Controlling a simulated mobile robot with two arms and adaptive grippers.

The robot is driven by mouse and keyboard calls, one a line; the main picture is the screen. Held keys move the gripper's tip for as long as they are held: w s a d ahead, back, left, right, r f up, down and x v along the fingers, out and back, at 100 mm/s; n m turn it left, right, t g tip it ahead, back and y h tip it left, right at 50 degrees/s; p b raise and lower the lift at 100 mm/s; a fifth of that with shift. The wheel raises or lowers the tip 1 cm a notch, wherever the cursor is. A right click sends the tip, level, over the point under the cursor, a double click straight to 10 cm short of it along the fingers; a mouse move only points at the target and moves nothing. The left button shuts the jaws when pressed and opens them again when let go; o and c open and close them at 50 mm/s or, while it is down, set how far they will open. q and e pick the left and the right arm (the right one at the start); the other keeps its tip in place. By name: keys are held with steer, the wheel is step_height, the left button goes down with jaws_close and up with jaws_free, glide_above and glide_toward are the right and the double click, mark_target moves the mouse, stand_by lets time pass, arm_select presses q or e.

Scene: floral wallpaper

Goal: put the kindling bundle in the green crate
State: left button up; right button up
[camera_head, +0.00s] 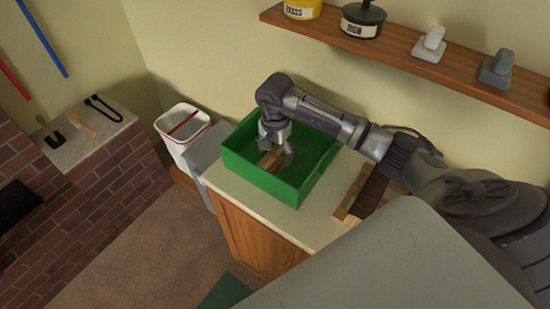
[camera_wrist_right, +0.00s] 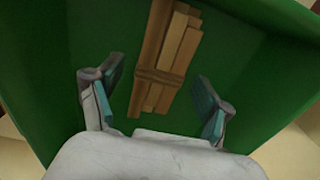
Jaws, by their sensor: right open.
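The kindling bundle (camera_head: 270,161), several light wood sticks with a band around them, lies inside the green crate (camera_head: 293,189). In the right wrist view the bundle (camera_wrist_right: 168,60) rests against the green floor of the crate (camera_wrist_right: 60,60). My right gripper (camera_head: 275,150) reaches down into the crate over the bundle. In the right wrist view its fingers (camera_wrist_right: 155,98) are spread wide, with clear gaps to both sides of the bundle. The gripper holds nothing. My left gripper is not in view.
The crate stands on a counter (camera_head: 318,225) against the wall. A slatted wooden piece (camera_head: 368,194) lies to its right. A white bin (camera_head: 180,130) stands to the left. A wall shelf (camera_head: 400,52) with jars and small grey objects runs above.

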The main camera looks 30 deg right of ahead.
mark_target(275, 156)
step_height(275, 156, up, 10)
steer(key=b, duration=0.2)
steer(key=shift+f, duration=0.15)
